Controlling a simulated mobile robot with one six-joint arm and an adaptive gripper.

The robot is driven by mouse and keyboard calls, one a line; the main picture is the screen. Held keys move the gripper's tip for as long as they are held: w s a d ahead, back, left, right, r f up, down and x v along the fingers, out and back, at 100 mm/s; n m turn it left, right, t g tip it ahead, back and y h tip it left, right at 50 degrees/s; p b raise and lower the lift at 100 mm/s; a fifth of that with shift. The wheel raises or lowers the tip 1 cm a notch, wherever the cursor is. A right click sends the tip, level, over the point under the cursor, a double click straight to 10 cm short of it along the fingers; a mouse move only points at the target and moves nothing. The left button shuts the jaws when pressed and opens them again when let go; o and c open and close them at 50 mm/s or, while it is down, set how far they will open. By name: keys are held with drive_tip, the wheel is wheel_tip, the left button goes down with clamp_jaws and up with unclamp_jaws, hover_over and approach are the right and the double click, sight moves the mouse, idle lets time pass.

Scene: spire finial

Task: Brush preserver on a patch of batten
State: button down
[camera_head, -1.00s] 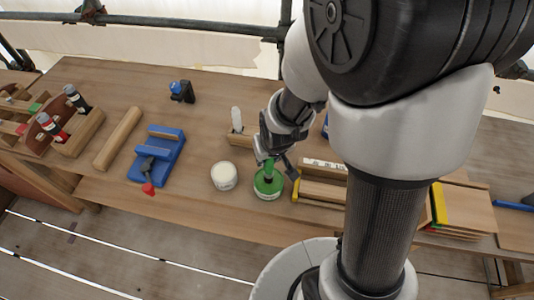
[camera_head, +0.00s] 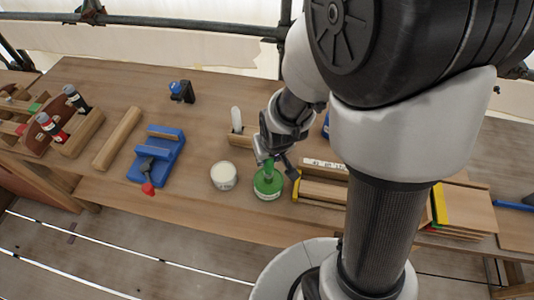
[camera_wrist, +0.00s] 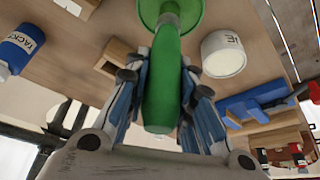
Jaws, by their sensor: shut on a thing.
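My gripper (camera_wrist: 165,95) is shut on the green handle of a brush (camera_wrist: 164,75). In the head view my gripper (camera_head: 270,155) is low over a green tin (camera_head: 268,190) near the table's front edge. The brush points down at the tin, and its bristles are hidden. In the wrist view the handle runs to a round green shape (camera_wrist: 185,14) at the top. A white tin (camera_head: 223,176) with pale contents stands just left of the green one. A pale wooden batten (camera_head: 322,193) lies to the right, partly hidden by my arm.
A wooden holder (camera_head: 240,138) with a white upright piece stands behind. Stacked boards (camera_head: 462,212) lie right of my arm. The table's back middle is mostly clear.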

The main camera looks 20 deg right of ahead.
wheel_tip(320, 180, up, 7)
drive_tip(key=p, duration=0.5)
idle(0.6)
